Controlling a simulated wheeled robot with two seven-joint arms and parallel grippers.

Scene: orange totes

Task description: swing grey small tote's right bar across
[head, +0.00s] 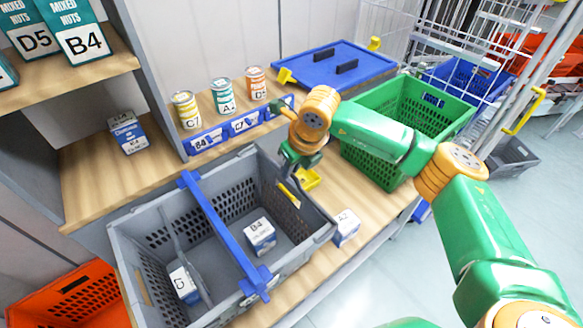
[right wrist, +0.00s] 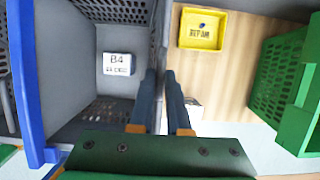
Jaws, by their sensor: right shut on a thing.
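The small grey tote (head: 130,262) stands open on the wooden shelf in the head view. The bar also shows at the left of the right wrist view (right wrist: 30,85). My right gripper (head: 288,168) points down at the tote's right side. In the right wrist view its fingers (right wrist: 162,100) straddle the tote's grey right wall and seem shut on it. No second blue bar is clear at that side; the fingers hide part of the rim. My left gripper is not in view.
A B4 box (head: 260,236) and another box (head: 184,284) lie inside the tote. A small white box (head: 346,227) and a yellow bin (head: 308,179) stand close on its right. A green crate (head: 410,105) is beyond.

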